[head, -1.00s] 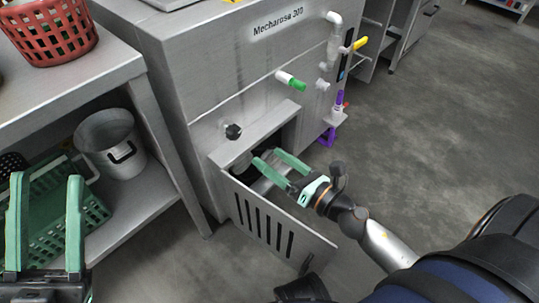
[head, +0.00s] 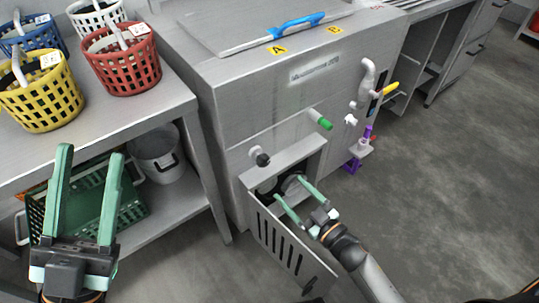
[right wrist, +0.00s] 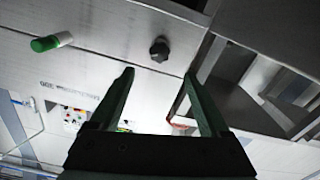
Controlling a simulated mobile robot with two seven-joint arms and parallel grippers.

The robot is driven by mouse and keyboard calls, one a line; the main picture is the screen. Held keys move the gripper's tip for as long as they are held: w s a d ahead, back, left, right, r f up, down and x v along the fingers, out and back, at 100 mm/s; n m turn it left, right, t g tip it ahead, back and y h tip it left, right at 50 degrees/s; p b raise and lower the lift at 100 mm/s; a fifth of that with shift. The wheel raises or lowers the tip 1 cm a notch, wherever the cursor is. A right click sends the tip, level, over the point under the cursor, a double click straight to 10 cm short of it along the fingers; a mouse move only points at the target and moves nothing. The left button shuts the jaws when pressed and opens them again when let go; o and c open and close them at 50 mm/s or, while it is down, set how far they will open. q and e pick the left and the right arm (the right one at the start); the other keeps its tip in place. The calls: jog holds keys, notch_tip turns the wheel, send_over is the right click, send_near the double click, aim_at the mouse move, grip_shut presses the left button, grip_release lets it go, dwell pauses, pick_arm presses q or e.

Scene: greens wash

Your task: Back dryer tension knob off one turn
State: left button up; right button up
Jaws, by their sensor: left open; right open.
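A small black knob (head: 262,159) sits on the front of the steel washing machine (head: 229,100), just above and left of an open compartment. It also shows in the right wrist view (right wrist: 159,49), beyond and between my right fingertips, with a gap to them. My right gripper (head: 289,190) is open and empty at the compartment's opening, right of and below the knob. It shows in the right wrist view (right wrist: 158,75) with fingers apart. My left gripper (head: 93,152) is open and empty at the left, in front of the shelf.
A slotted door (head: 284,240) hangs open below the compartment. A green-tipped handle (head: 324,123) and a purple valve (head: 367,132) stick out at the right. Baskets stand on the steel table (head: 165,103); a green crate (head: 131,207) and a pot (head: 158,155) sit underneath. Floor at right is clear.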

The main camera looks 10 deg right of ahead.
aim_at(266, 164)
jog(key=shift+m, duration=0.9)
jog(key=b+x, duration=0.3)
jog(key=x, duration=0.8)
pick_arm(q)
jog(key=shift+d+f+n, duration=0.2)
jog(key=shift+f+n, duration=0.2)
jog(key=shift+f, duration=1.1)
pick_arm(e)
jog(key=shift+x, duration=0.8)
jog(key=shift+s+r, duration=0.1)
grip_shut()
